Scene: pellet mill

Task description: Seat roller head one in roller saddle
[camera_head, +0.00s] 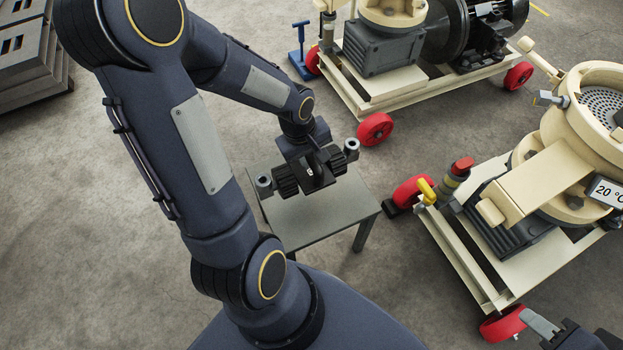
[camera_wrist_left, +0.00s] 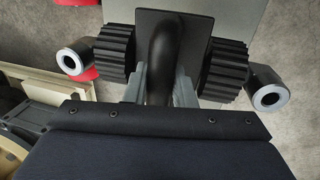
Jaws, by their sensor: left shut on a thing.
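Roller head one (camera_head: 288,181) has two black ribbed rollers, a dark centre plate and grey tubular ends. It hangs from my left gripper (camera_head: 312,158) and overlaps the small grey table in the picture; any gap below is unclear. In the left wrist view, the roller head (camera_wrist_left: 226,70) shows a black arched handle, with the fingers of my left gripper (camera_wrist_left: 160,88) shut on it. My right gripper (camera_head: 545,325) is partly visible at the bottom right, one grey finger showing. I cannot make out the roller saddle; the open mill chamber with a perforated die (camera_head: 602,104) is at the right.
The small grey table (camera_head: 320,222) stands on bare concrete. The cream mill cart (camera_head: 462,262) with red wheels stands to its right. A second machine cart (camera_head: 375,92) is behind. Stacked grey blocks (camera_head: 28,50) are at the far left.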

